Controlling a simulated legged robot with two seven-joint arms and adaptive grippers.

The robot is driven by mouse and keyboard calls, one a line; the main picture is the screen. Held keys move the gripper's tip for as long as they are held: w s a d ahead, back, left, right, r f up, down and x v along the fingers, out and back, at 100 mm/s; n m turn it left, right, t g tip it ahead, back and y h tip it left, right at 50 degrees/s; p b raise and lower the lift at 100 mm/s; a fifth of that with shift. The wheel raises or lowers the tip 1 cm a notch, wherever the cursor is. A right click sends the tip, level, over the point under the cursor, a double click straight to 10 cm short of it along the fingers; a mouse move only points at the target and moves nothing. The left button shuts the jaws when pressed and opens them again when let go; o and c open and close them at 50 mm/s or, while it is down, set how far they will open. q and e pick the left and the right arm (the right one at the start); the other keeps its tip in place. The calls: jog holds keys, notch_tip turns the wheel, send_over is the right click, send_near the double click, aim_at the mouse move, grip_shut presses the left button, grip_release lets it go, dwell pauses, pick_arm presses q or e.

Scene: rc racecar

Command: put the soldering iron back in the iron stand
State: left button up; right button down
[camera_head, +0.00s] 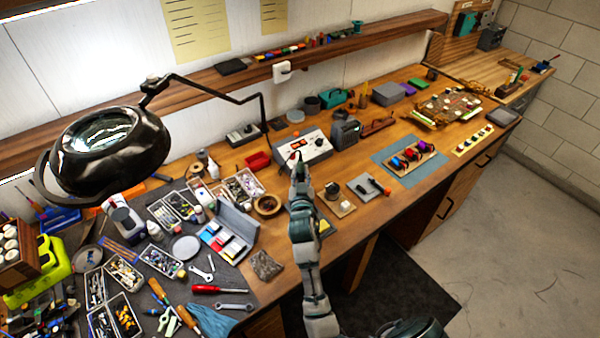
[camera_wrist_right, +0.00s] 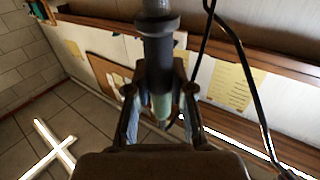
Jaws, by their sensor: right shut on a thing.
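My right gripper (camera_head: 299,168) is over the middle of the workbench, in front of the grey soldering station (camera_head: 312,147). In the wrist view the right gripper (camera_wrist_right: 160,100) is shut on the soldering iron (camera_wrist_right: 158,52), a dark grey handle with a collar and a pale green end between the fingers. In the head view the iron is too small to make out clearly at the fingertips. A small holder on a pale base (camera_head: 341,208), just right of my right forearm, looks like the iron stand, but I cannot be sure. My left gripper is not in view.
A magnifier lamp (camera_head: 110,150) reaches over the left side. Trays of small parts and hand tools crowd the left. A wooden spool (camera_head: 267,206) sits left of my arm. A blue mat (camera_head: 409,160) with a coloured-part board lies to the right. A shelf (camera_head: 220,83) runs behind.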

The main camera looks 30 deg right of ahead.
jog(key=shift+f+b, duration=0.3)
jog(key=shift+f, duration=0.35)
jog(key=c, duration=0.9)
grip_release()
jog(key=shift+c, duration=0.2)
jog(key=shift+o, duration=0.3)
jog(key=o, duration=0.3)
jog(key=shift+o, duration=0.2)
